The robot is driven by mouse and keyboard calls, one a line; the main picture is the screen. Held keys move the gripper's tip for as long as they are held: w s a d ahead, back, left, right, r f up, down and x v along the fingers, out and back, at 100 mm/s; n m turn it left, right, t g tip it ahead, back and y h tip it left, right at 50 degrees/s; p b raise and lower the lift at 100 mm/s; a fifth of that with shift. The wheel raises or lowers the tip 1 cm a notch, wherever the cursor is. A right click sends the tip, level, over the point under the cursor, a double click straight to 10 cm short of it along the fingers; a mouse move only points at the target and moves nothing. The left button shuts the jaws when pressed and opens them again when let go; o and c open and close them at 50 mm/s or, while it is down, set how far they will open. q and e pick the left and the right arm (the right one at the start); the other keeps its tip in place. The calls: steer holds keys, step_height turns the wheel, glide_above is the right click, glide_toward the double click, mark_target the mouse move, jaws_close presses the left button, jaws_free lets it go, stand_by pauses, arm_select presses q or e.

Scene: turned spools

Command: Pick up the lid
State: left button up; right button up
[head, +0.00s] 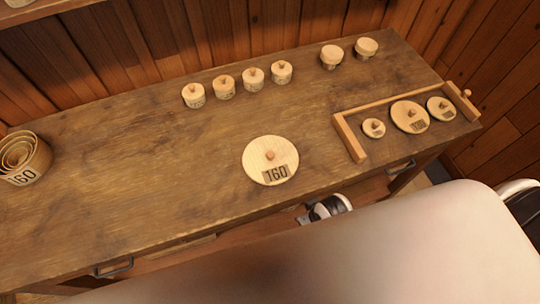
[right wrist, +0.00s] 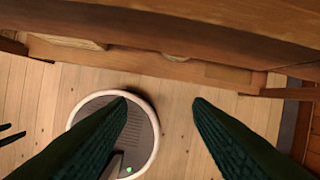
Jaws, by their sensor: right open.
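A round flat wooden lid (head: 270,160) with a small knob and a dark "160" label lies on the table, near its front edge in the middle of the head view. A nest of round wooden boxes (head: 27,158), also marked 160, stands open at the far left. My right gripper (right wrist: 160,102) is open and empty in the right wrist view, with floor behind its fingers. The lid does not show in that view. My left gripper cannot be made out.
A wooden rack (head: 347,139) at the right holds smaller knobbed lids, one of them a mid-sized lid (head: 410,116). Several small lidded pots (head: 224,87) stand along the back. The table (head: 130,150) is clear between the nest and the lid.

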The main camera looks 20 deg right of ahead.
step_height(320, 180, up, 10)
steer(key=w+a+n+p, duration=0.1)
steer(key=w+a, duration=0.1)
steer(key=w, duration=0.1)
steer(key=w+a+r+n+y, duration=0.3)
steer(key=w+a+r+n, duration=0.4)
steer(key=n, duration=0.4)
step_height(320, 180, up, 3)
steer(key=n+g+h+p, duration=0.1)
steer(key=n+g+h, duration=0.2)
steer(key=n, duration=0.8)
glide_above(271, 153)
step_height(271, 153, down, 6)
steer(key=shift+s+r+p, duration=0.15)
steer(key=shift+r+p, duration=0.1)
steer(key=shift+p, duration=0.7)
step_height(271, 153, down, 5)
steer(key=shift+a+r+p, duration=0.1)
steer(key=shift+r+p, duration=0.05)
steer(key=shift+p, duration=0.85)
arm_select(q)
step_height(271, 153, up, 6)
steer(key=shift+w+d+r, duration=0.15)
steer(key=shift+w, duration=0.3)
arm_select(e)
steer(key=shift+f, duration=0.35)
jaws_close()
